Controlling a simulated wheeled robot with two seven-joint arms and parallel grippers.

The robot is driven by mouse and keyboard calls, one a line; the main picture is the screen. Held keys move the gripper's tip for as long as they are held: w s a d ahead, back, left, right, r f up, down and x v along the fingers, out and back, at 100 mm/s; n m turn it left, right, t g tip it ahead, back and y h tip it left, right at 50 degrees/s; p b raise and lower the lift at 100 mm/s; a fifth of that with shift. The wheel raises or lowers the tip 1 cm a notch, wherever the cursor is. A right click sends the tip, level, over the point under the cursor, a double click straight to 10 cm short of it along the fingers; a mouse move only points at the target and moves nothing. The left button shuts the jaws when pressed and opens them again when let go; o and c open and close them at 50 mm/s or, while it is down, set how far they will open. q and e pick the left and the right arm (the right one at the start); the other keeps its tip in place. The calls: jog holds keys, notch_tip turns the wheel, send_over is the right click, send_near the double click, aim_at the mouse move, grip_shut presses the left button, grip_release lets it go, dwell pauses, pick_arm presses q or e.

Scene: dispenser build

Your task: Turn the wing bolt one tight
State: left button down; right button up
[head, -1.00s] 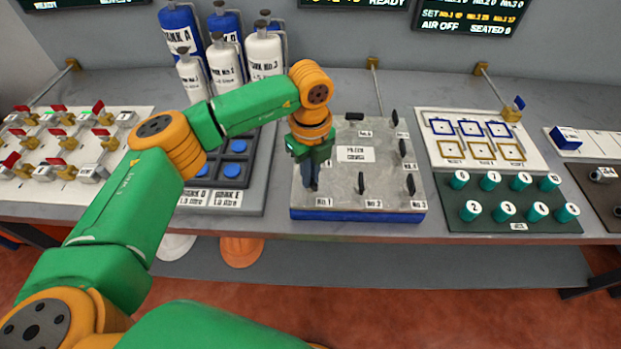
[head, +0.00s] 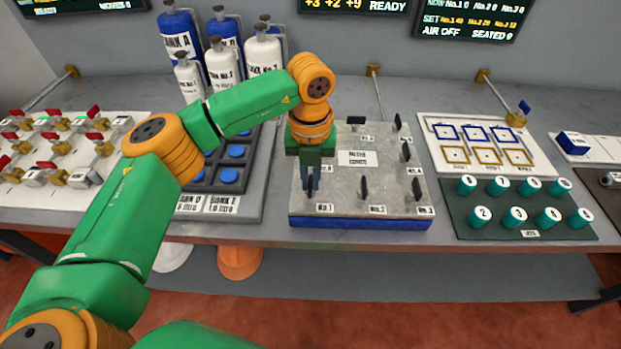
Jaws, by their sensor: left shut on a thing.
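The grey plate (head: 340,197) on its blue base carries several dark upright wing bolts. Wing bolt one (head: 310,188) stands at the front left corner, by the label No.1. My left gripper (head: 310,182) comes down from above and is shut on this bolt, with one finger on each side. The fingers hide much of the bolt, and I cannot tell how far it is screwed in. My right gripper is not in view.
Wing bolt two (head: 364,188) and wing bolt three (head: 418,188) stand along the plate's front edge. A dark tray (head: 205,180) lies left of the plate. Bottles (head: 222,62) stand behind my arm.

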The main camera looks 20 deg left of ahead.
aim_at(310, 182)
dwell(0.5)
pick_arm(q)
jog(key=c, duration=0.9)
grip_release()
jog(key=shift+c, duration=0.2)
notch_tip(310, 182, up, 7)
jog(key=shift+b, duration=0.65)
